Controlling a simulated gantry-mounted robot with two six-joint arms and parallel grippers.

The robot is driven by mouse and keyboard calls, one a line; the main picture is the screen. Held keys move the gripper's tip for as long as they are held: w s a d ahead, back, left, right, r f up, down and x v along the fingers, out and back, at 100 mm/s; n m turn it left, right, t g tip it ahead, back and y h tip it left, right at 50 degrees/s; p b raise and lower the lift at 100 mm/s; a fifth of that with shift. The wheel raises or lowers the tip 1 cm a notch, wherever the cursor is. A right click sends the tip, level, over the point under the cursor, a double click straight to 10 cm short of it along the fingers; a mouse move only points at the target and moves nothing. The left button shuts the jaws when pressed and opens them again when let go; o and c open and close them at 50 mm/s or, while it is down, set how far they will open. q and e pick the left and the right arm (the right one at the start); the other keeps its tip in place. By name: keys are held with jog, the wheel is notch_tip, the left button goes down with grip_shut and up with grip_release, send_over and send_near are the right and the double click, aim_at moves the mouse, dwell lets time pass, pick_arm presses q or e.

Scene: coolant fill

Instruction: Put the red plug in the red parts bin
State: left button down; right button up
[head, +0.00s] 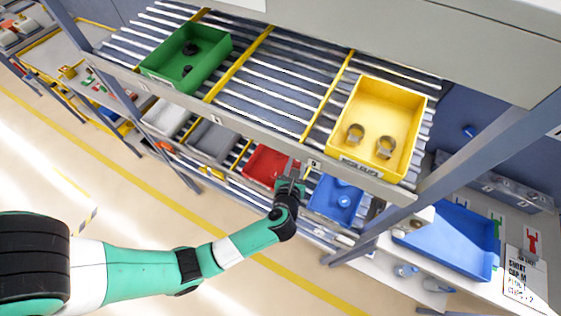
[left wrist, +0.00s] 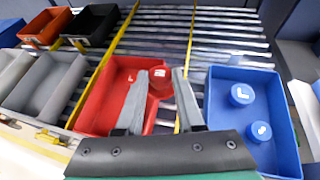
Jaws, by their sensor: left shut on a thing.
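The red parts bin (head: 258,165) sits on the lower roller shelf in the head view, and it also shows in the left wrist view (left wrist: 103,95). My left gripper (head: 291,174) is at the right side of this bin. In the left wrist view my left gripper (left wrist: 164,80) is shut on the red plug (left wrist: 160,88), which sits between the fingertips over the right part of the bin. The exact height of the plug over the bin is hard to tell. The fingers hide part of the plug and bin. My right gripper is not in view.
A blue bin (head: 318,203) with blue caps stands right of the red bin. Grey bins (head: 212,138) stand to its left. The upper shelf above holds a green bin (head: 210,66) and a yellow bin (head: 410,98). A yellow divider runs beside the red bin.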

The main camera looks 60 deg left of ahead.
pick_arm(q)
jog(key=s+a+f, duration=0.2)
jog(key=a+f, duration=0.1)
jog(key=a, duration=0.1)
jog(key=s+a+f+b, duration=0.1)
jog(key=s+a+f, duration=0.1)
jog(key=a+f, duration=0.1)
jog(key=s+a+f, duration=0.2)
jog(key=a+f, duration=0.1)
jog(key=a, duration=0.1)
jog(key=shift+a+b, duration=0.35)
jog(key=shift+b, duration=0.05)
jog(key=f+b, duration=0.3)
jog(key=f, duration=0.1)
jog(key=shift+s+a+f, duration=0.1)
jog(key=shift+s+a, duration=0.05)
jog(key=shift+a, duration=0.2)
jog(key=c, duration=0.5)
grip_release()
